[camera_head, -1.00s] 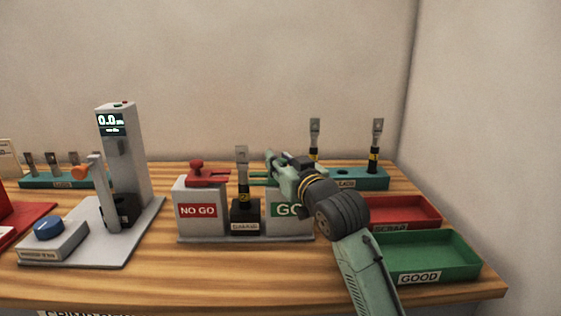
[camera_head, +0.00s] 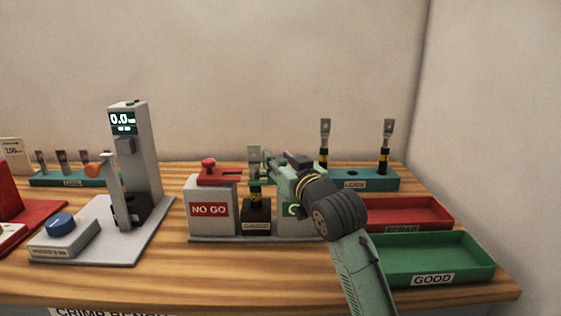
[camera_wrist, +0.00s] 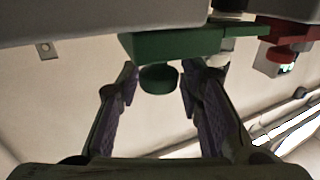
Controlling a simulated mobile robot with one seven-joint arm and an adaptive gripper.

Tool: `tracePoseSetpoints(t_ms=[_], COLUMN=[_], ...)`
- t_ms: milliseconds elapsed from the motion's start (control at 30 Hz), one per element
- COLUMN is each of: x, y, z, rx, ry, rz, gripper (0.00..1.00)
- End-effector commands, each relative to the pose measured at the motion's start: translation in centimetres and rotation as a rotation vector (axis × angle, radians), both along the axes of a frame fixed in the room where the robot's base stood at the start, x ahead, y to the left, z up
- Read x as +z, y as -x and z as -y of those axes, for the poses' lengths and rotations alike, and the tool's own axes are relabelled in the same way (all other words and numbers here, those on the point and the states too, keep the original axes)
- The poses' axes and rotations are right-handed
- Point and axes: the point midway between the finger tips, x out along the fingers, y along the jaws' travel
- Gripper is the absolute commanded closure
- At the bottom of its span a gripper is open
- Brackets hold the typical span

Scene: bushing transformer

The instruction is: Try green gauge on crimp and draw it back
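The crimp piece (camera_head: 254,156), a grey lug on a yellow-banded black stem, stands upright in a dark holder between the NO GO block (camera_head: 209,212) and the GO block (camera_head: 291,223). My gripper (camera_head: 264,162) is at the top of the GO block, close beside the lug, and hides most of that block.
The red gauge (camera_head: 214,174) sits on the NO GO block. A red scrap tray (camera_head: 441,222) and a green GOOD tray (camera_head: 484,267) are at right. A lug rack (camera_head: 372,181) stands behind. A grey display stand (camera_head: 144,160) is at left.

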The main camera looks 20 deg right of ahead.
Motion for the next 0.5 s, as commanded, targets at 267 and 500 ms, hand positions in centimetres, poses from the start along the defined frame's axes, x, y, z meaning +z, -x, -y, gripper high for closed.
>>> tracePoseSetpoints(t_ms=[267, 500], x=[0.02, 0.03], y=[0.01, 0.79], z=[0.04, 0.18], rx=[-0.001, -0.001], ry=[0.0, -0.001], rz=[0.0, 0.002], gripper=[0.56, 0.56])
